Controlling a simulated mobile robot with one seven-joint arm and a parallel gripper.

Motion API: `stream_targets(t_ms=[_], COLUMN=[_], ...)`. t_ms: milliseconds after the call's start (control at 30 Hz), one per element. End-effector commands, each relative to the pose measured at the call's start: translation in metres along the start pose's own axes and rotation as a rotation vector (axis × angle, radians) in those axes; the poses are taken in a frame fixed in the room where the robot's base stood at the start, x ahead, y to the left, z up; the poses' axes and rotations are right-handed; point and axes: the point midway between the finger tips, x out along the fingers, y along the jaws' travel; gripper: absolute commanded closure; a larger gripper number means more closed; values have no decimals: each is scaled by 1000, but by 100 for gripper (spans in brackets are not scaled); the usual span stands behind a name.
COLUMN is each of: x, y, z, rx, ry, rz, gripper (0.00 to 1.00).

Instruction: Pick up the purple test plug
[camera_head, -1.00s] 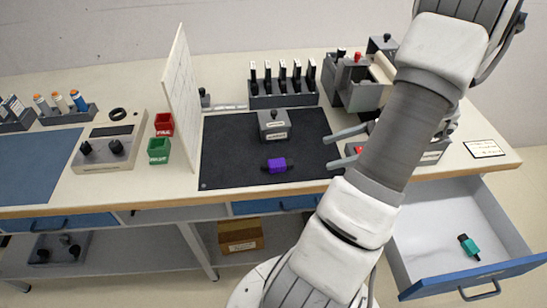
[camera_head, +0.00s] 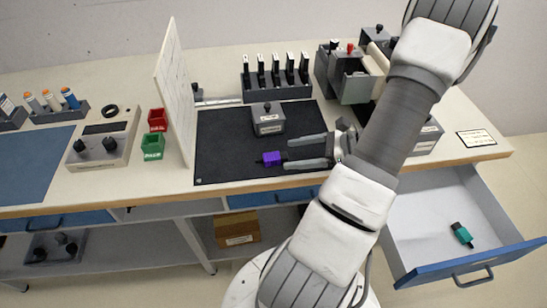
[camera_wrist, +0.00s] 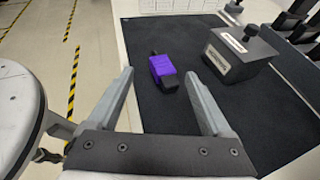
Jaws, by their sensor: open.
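The purple test plug (camera_head: 271,158) lies on the black mat (camera_head: 225,130), with dark ends on either side of its purple body. It also shows in the wrist view (camera_wrist: 163,68), just beyond the fingertips and between their lines. My gripper (camera_head: 304,152) is open and empty, reaching in from the right over the mat, its fingers pointing left at the plug. In the wrist view its two fingers (camera_wrist: 163,80) spread left and right of the plug. I cannot tell whether a fingertip touches it.
A grey labelled box (camera_head: 268,121) with a knob stands on the mat behind the plug. A white upright panel (camera_head: 175,95) borders the mat's left side. A rack of black modules (camera_head: 275,90) stands behind. An open drawer (camera_head: 425,225) at right holds a teal plug (camera_head: 462,234).

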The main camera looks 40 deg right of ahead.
Motion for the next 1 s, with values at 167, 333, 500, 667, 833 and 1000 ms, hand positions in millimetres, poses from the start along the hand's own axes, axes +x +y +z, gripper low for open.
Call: stream_targets(t_ms=[167,333,500,667,833,1000], x=[16,42,54,54,53,53], y=[-1,-3,-4,-4,-4,-4], z=[-2,-5,-5,-5,-5,-5], rx=[-1,0,-1,-1,-1,-1], ry=[-1,-1,0,0,0,0], rz=[4,3,1,1,0,0], gripper=[17,17,17,17,40,70])
